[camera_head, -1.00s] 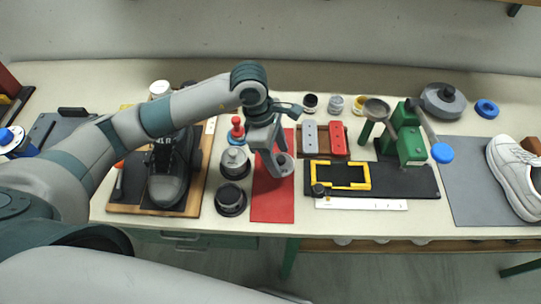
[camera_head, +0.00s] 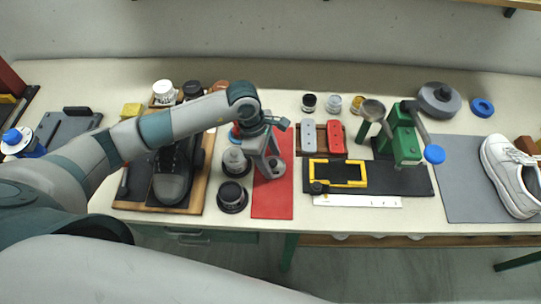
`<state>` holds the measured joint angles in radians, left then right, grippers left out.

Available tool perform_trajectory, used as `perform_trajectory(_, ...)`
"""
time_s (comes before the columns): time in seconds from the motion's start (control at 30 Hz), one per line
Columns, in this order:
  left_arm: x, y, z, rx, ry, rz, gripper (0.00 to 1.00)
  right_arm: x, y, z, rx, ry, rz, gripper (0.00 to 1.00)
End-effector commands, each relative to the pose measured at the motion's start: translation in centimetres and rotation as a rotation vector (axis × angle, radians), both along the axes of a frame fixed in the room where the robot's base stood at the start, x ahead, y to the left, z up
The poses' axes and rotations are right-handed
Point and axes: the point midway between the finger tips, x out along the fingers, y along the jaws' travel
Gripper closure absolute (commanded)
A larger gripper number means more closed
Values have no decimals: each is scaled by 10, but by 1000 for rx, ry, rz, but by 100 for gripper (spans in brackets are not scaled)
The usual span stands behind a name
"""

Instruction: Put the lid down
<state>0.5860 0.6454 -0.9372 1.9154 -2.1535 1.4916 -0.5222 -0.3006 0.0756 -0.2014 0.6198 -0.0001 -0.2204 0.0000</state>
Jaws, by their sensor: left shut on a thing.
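My left gripper (camera_head: 268,169) points down over the red mat (camera_head: 271,204) in the middle of the bench. It is shut on a small round grey lid (camera_head: 278,169), which shows to the right of the fingers. The fingers partly hide the lid. I cannot tell whether the lid touches the mat or is a little above it. My right gripper is not in view.
Left of the mat stand a grey round pot (camera_head: 235,161) and a dark round pot (camera_head: 232,196). A dark shoe (camera_head: 173,178) lies on a wooden board further left. Right are a yellow frame (camera_head: 346,181) and a green press (camera_head: 405,145). The mat's front part is clear.

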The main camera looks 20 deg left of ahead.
Motion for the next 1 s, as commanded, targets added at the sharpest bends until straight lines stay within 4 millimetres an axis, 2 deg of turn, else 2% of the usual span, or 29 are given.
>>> perform_trajectory(0.47, 0, 0, -7, 0, -2, 0, 65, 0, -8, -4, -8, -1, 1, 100)
perform_trajectory(0.5, 0, 0, -6, 0, -2, 0, 37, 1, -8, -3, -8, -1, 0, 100)
perform_trajectory(0.57, 0, 0, -6, 0, -2, 0, 26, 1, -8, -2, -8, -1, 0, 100)
perform_trajectory(1.0, 0, 0, -2, 0, -2, 0, 26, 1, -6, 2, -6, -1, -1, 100)
